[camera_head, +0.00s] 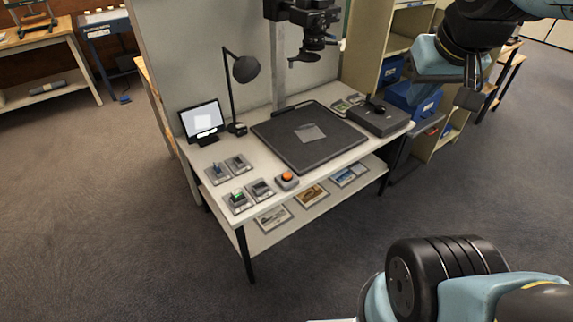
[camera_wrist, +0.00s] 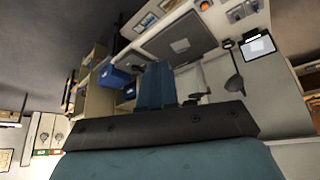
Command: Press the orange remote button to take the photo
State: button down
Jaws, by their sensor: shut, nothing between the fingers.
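The orange remote button (camera_head: 287,176) sits on a small grey base at the front edge of the white copy table. It also shows at the top of the wrist view (camera_wrist: 204,5). A camera (camera_head: 305,14) hangs on a column above a dark board (camera_head: 285,146), with a pale sheet (camera_head: 311,132) on the board. My gripper (camera_wrist: 157,66) is shut and empty, its blue fingers side by side in the wrist view. It is well apart from the button. In the head view my arm reaches in at the upper right; the fingertips are hard to make out there.
A monitor (camera_head: 202,121) and a desk lamp (camera_head: 245,70) stand at the table's left back. Small grey units (camera_head: 238,201) lie left of the button. A dark grey device (camera_head: 378,119) sits at the right end. Shelves with blue boxes (camera_head: 390,70) stand to the right. The floor in front is clear.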

jog(key=w+a+f+n, duration=0.1)
jog(key=w+f+n, duration=0.35)
jog(key=w, duration=1.05)
jog(key=n+y, duration=0.7)
jog(key=n, duration=0.6)
send_over(289, 176)
notch_tip(289, 176, down, 35)
jog(key=shift+a+f+t, duration=0.1)
jog(key=shift+f+t, duration=0.05)
jog(key=shift+t, duration=0.15)
jog(key=shift+f, duration=0.1)
jog(key=shift+f, duration=4.3)
